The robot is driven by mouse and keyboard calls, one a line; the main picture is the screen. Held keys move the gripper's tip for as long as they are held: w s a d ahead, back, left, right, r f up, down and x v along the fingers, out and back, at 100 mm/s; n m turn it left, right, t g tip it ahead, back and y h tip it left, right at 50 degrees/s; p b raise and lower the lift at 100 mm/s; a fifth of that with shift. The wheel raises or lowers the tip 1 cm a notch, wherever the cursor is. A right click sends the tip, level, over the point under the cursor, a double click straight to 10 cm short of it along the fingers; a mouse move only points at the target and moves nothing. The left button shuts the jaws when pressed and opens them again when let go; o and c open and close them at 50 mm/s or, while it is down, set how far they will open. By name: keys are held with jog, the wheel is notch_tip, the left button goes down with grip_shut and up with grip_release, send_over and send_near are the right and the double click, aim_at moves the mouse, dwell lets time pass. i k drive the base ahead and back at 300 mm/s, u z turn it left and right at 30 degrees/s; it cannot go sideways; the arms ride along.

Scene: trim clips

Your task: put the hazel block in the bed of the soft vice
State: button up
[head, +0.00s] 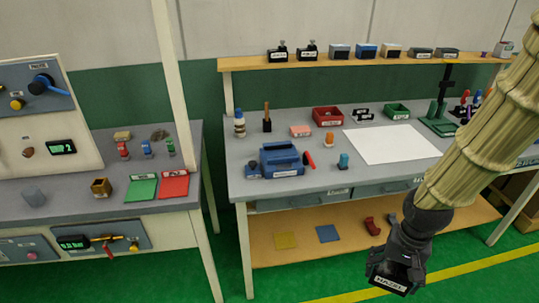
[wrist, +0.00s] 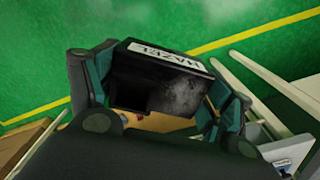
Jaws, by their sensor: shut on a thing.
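My gripper (head: 398,268) is at the lower right of the head view, in front of the workbench and below its top. It is shut on a dark block with a white label reading HAZEL, the hazel block (head: 386,284). In the wrist view the hazel block (wrist: 165,80) sits between the two fingers, its label along the far upper edge. A blue vice-like device (head: 282,160), probably the soft vice, stands on the bench top at front left. Its label is too small to read, and its bed cannot be made out clearly.
A red bin (head: 327,117), a green bin (head: 396,111), a white sheet (head: 392,145) and a green stand (head: 438,122) are on the bench. A small blue-topped item (head: 343,162) stands right of the blue device. The lower shelf (head: 300,255) juts out beneath.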

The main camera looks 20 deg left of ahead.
aim_at(281, 155)
jog(key=u, duration=0.75)
jog(key=i, duration=1)
